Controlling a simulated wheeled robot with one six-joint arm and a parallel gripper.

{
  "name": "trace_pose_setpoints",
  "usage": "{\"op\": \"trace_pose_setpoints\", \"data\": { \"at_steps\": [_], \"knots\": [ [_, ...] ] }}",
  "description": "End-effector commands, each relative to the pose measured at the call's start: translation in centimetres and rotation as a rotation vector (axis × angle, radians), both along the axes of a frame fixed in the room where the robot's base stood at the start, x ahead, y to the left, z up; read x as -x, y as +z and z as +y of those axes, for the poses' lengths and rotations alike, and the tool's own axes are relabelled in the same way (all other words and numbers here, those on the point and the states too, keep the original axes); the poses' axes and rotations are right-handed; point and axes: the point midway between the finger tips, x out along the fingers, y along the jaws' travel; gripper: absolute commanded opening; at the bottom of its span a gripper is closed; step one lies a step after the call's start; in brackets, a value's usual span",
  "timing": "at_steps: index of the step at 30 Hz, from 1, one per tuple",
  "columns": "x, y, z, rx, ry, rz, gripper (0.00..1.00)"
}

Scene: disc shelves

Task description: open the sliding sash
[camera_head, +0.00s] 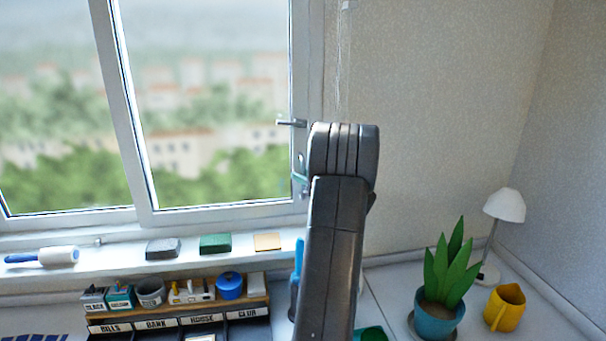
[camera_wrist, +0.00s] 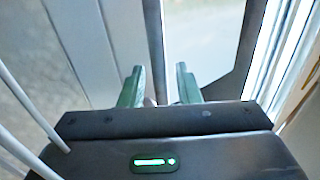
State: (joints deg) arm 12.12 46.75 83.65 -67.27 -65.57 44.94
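The sliding sash (camera_head: 222,213) is the white-framed right pane of the window in the head view. Its right stile runs close along the wall side, and its left stile overlaps the left pane. A grey lever handle (camera_head: 291,123) sticks out to the left from the right stile. My gripper is mostly hidden behind my arm in the head view, with a green finger showing near the stile below the handle. In the wrist view my gripper (camera_wrist: 161,84) has its two green fingers apart, with a dark vertical strip seen between them. I cannot tell whether it touches anything.
The sill holds a lint roller (camera_head: 42,256) and several blocks, including a green one (camera_head: 215,243). A labelled organizer (camera_head: 180,321) stands below. A potted plant (camera_head: 450,268), yellow mug (camera_head: 505,307) and white lamp (camera_head: 504,205) stand at right. Cords hang beside the window.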

Motion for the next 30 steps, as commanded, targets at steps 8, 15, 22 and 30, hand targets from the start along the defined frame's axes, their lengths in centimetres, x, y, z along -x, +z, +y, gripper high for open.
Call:
{"op": "trace_pose_setpoints", "data": {
  "at_steps": [8,15,22,30],
  "knots": [
    [-0.2,0.0,0.2,0.001,0.0,-0.001,0.3],
    [-0.1,0.0,0.1,0.0,0.0,0.0,0.0],
    [-0.1,0.0,0.4,0.001,0.001,-0.001,0.0],
    [0.7,-0.2,4.3,-0.001,0.008,-0.001,0.0]
  ]
}}
